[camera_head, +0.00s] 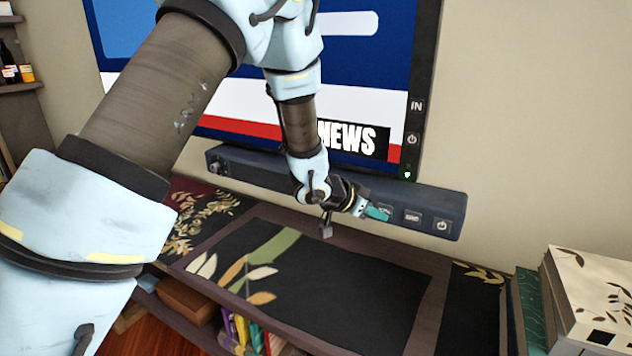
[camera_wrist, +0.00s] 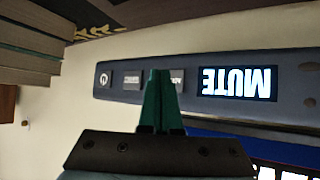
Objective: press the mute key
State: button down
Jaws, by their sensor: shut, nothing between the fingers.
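A dark blue soundbar (camera_head: 260,172) lies below the screen and spans the wrist view (camera_wrist: 210,105). A lit panel (camera_wrist: 237,83) on it reads "MUTE", upside down in the wrist view; my arm hides it in the head view. Beside it is a row of small keys: a key (camera_wrist: 177,77) partly behind my fingers, a middle key (camera_wrist: 132,80) and a power key (camera_wrist: 103,80). The small labels are too blurred to read. My gripper (camera_head: 377,213), with teal fingers, is shut and empty. Its tips (camera_wrist: 160,72) are in front of the key row; contact cannot be told.
A large screen (camera_head: 350,100) with a "NEWS" banner is above the soundbar. A dark shelf top (camera_head: 350,290) with leaf patterns lies below my gripper. Boxes or books (camera_head: 590,290) stand at the right. Wall (camera_head: 540,120) right of the screen is bare.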

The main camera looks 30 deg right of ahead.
jog(key=shift+w+d, duration=0.1)
jog(key=shift+d, duration=0.15)
jog(key=shift+w+d, duration=0.2)
dwell(0.6)
jog(key=shift+a, duration=0.1)
jog(key=shift+s+a, duration=0.45)
jog(key=shift+a, duration=0.05)
jog(key=s+a+b, duration=0.1)
jog(key=s+a, duration=0.2)
jog(key=a, duration=0.2)
dwell(0.5)
dwell(0.4)
